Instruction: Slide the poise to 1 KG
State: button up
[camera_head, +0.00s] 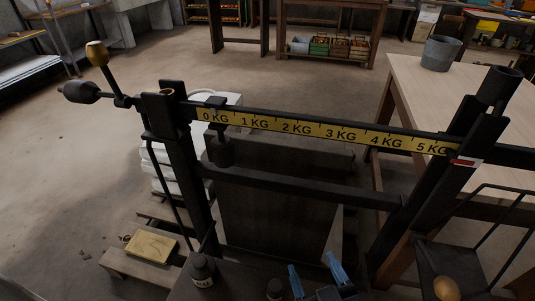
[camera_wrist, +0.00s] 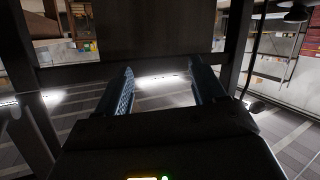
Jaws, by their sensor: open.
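The beam scale has a dark beam with a yellow strip (camera_head: 320,131) marked from 0 KG at the left to 5 KG at the right. The dark poise (camera_head: 221,151) hangs from the beam at the left end, by the 0 KG mark. Its top part sits over the beam just left of 1 KG. My gripper (camera_head: 317,276) is low at the bottom of the head view, below and right of the poise and apart from it. Its blue fingers are spread and empty. The wrist view shows the open gripper (camera_wrist: 160,90) too; I cannot make out the poise there.
A dark crossbar (camera_head: 300,187) runs under the beam between two uprights, with a dark panel (camera_head: 272,220) below it. A wooden table (camera_head: 430,85) with a grey bucket (camera_head: 441,53) stands at the right. A small dark bottle (camera_head: 202,268) stands left of my gripper.

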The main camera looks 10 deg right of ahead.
aim_at(225, 145)
jog(key=w+a+r+m+t+h, duration=0.1)
jog(key=w+a+r, duration=0.3)
jog(key=a, duration=0.1)
jog(key=w+a+r+m+t+h+b, duration=0.1)
jog(key=w+a+r+m, duration=0.1)
jog(key=w+a+r, duration=0.3)
jog(key=w+a+r+m+t+h, duration=0.1)
jog(key=w+a+r, duration=0.3)
jog(key=a, duration=0.2)
jog(key=shift+w+a+r+m+h, duration=0.1)
jog(key=shift+w+r+m+h, duration=0.1)
jog(key=shift+r+m+h, duration=0.15)
jog(key=shift+w+a+r, duration=0.1)
jog(key=shift+w+r, duration=0.1)
jog(key=w, duration=0.5)
jog(key=w+d, duration=0.1)
jog(key=w, duration=0.1)
jog(key=shift+w+p, duration=0.15)
jog(key=shift+p, duration=0.25)
jog(key=shift+d, duration=0.1)
grip_shut()
